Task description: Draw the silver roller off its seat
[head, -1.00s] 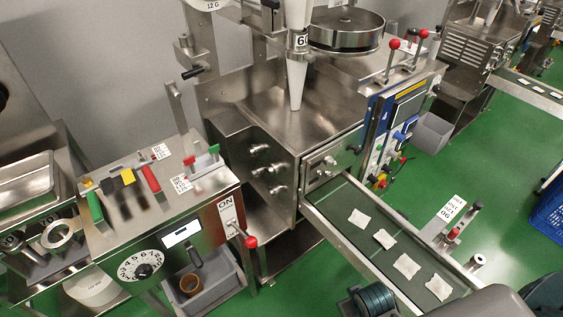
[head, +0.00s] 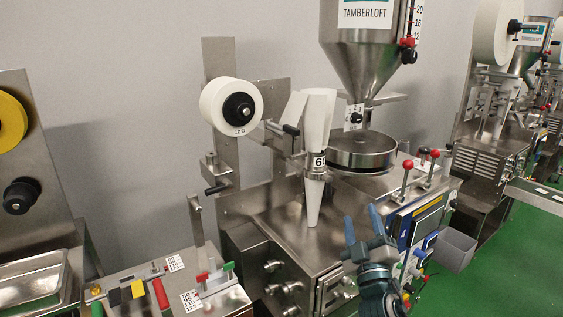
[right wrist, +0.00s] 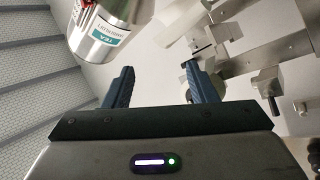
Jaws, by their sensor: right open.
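Several silver rollers or knobs (head: 273,266) stick out of the left face of the middle packing machine (head: 262,238) in the head view. I cannot tell for certain which one is the silver roller of the task. My right gripper (head: 362,214) is open and empty, raised in front of the machine with its blue fingers pointing up, to the right of those rollers and apart from them. In the right wrist view its open fingers (right wrist: 159,68) have nothing between them. My left gripper is not in view.
A paper cone (head: 316,180) hangs at the machine, with a round metal drum (head: 362,150) and a hopper (head: 365,62) behind. Red-knobbed levers (head: 405,180) stand close right of my gripper. A bench with coloured handles (head: 160,294) is at left. Green floor (head: 500,270) is open at right.

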